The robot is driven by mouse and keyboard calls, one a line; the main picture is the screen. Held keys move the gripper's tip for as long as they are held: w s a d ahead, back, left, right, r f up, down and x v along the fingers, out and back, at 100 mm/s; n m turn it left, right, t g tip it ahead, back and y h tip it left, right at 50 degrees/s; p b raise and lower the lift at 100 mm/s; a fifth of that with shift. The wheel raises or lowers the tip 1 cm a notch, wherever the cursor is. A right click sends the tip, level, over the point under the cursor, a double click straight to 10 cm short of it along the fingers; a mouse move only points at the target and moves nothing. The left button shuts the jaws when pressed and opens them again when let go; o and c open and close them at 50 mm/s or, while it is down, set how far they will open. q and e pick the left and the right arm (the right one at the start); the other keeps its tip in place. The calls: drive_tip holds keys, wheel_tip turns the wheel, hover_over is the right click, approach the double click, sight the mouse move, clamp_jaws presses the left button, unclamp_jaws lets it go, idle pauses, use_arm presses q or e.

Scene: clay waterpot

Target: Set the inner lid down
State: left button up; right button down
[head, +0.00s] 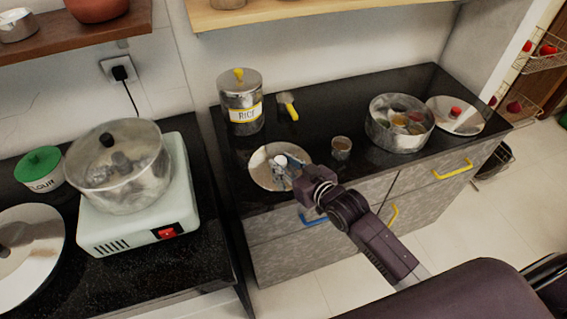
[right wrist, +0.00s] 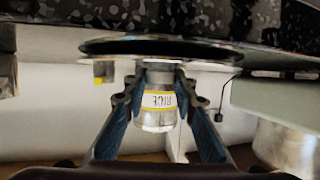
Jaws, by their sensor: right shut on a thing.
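The inner lid is most likely the round, shiny metal lid (head: 261,164) at the front left of the right-hand counter. It lies about level, with a pale knob near its middle. My right gripper (head: 287,167) is shut on this knob, its arm coming in from the lower right. In the right wrist view, which is upside down, the fingers (right wrist: 160,77) come together at the lid (right wrist: 208,51). The lid is at or very close to the dark countertop; I cannot tell whether it touches. My left gripper is not in view.
Behind the lid stand the RICE canister (head: 241,108) and a yellow-handled scoop (head: 288,107). A small cup (head: 341,147) is to its right, then an open pot (head: 399,124) and a red-knobbed lid (head: 455,115). A stove (head: 140,215) with a lidded pot (head: 118,168) stands left, across a gap.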

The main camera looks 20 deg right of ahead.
drive_tip(key=shift+f, duration=0.15)
drive_tip(key=c, duration=1.6)
unclamp_jaws()
drive_tip(key=shift+s, duration=0.1)
drive_tip(key=v, duration=1.2)
